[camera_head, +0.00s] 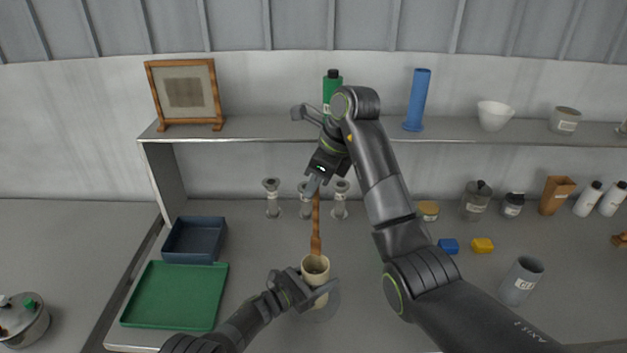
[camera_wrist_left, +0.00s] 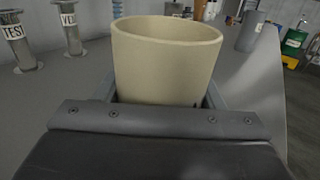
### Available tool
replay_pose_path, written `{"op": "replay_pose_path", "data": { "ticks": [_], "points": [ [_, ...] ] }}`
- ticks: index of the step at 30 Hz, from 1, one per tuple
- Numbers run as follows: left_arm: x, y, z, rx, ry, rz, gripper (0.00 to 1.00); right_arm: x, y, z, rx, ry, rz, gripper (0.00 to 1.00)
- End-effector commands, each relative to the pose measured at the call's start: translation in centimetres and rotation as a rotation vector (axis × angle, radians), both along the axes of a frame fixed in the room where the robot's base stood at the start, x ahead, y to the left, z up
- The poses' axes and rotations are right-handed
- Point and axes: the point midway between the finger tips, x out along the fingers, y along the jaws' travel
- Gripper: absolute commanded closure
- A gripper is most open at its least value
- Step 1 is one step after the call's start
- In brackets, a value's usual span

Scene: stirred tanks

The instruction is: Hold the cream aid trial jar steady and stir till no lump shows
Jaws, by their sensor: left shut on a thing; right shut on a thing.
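The cream jar (camera_head: 316,268) stands upright at the front middle of the bench. My left gripper (camera_head: 306,289) is shut around its side. In the left wrist view the jar (camera_wrist_left: 167,62) sits between the fingers of the left gripper (camera_wrist_left: 160,105), and its inside is hidden. My right gripper (camera_head: 313,186) is above the jar, shut on the upper end of a brown wooden stirrer (camera_head: 316,230). The stirrer points down, with its broad lower end just above or at the jar's mouth; I cannot tell whether it is inside. Whether lumps show in the jar is too small to tell.
A green tray (camera_head: 175,296) and a dark blue bin (camera_head: 195,240) are at left. Several grey stands, one here (camera_head: 272,198), are behind the jar. A blue block (camera_head: 448,246), a yellow block (camera_head: 482,245) and a grey cup (camera_head: 521,281) are at right. A shelf (camera_head: 265,127) runs behind.

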Motion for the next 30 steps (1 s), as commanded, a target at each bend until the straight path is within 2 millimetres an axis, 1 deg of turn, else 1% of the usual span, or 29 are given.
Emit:
{"op": "replay_pose_path", "data": {
  "ticks": [30],
  "points": [
    [0.0,0.0,0.0,0.001,0.001,0.000,0.63,-0.1,0.0,-8.0,0.001,0.002,0.000,1.00]
  ]
}}
